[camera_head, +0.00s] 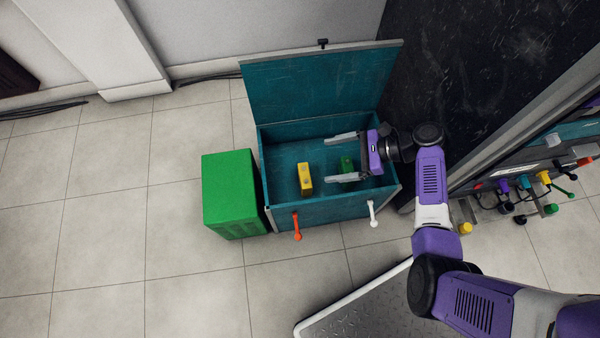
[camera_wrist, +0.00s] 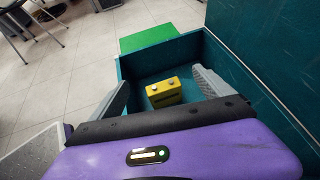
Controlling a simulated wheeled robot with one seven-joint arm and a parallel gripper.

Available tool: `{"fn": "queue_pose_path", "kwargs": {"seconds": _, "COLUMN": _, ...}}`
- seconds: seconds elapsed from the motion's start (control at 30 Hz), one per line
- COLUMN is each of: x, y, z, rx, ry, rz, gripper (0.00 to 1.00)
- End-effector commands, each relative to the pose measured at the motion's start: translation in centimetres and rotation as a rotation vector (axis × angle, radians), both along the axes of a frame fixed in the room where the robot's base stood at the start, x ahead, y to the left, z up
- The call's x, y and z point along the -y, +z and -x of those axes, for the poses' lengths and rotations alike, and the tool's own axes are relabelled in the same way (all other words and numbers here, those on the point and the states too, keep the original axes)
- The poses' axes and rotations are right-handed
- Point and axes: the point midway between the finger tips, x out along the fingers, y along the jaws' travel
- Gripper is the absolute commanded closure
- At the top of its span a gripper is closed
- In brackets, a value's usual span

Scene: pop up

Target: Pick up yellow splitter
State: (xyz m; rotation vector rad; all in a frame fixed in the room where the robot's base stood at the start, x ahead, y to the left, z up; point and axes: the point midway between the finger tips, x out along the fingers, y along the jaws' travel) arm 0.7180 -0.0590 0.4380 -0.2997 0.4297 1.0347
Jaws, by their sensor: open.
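The yellow splitter (camera_head: 305,179) is a small yellow block standing inside an open teal box (camera_head: 325,213). It also shows in the wrist view (camera_wrist: 163,92), with two round grey fittings on its top. My gripper (camera_head: 330,160) reaches over the box from the right with its fingers apart and nothing between them. In the head view the fingertips point left toward the splitter. In the wrist view the splitter appears between the two grey fingers, beyond the purple gripper body, with a gap on each side.
The raised teal lid (camera_head: 318,84) stands at the back. A green crate (camera_head: 230,190) stands left of the box. Orange (camera_head: 296,226) and white (camera_head: 373,212) handles are on its front. Floor is clear at left.

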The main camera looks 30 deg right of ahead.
Motion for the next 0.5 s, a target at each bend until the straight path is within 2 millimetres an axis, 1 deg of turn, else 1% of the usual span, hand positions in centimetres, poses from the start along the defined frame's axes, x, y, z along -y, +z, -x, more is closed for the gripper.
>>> {"fn": "queue_pose_path", "kwargs": {"seconds": 0.07, "x": -0.2, "y": -0.2, "z": 0.3, "rx": -0.028, "ry": 0.000, "rz": -0.019, "gripper": 0.09}}
{"fn": "queue_pose_path", "kwargs": {"seconds": 0.17, "x": -0.2, "y": -1.3, "z": 0.3, "rx": -0.038, "ry": -0.007, "rz": -0.024, "gripper": 0.09}}
{"fn": "queue_pose_path", "kwargs": {"seconds": 0.4, "x": -0.2, "y": -5.9, "z": 0.3, "rx": -0.038, "ry": -0.008, "rz": -0.022, "gripper": 0.09}}
{"fn": "queue_pose_path", "kwargs": {"seconds": 0.5, "x": -0.2, "y": -7.2, "z": 0.3, "rx": -0.036, "ry": -0.008, "rz": -0.020, "gripper": 0.09}}
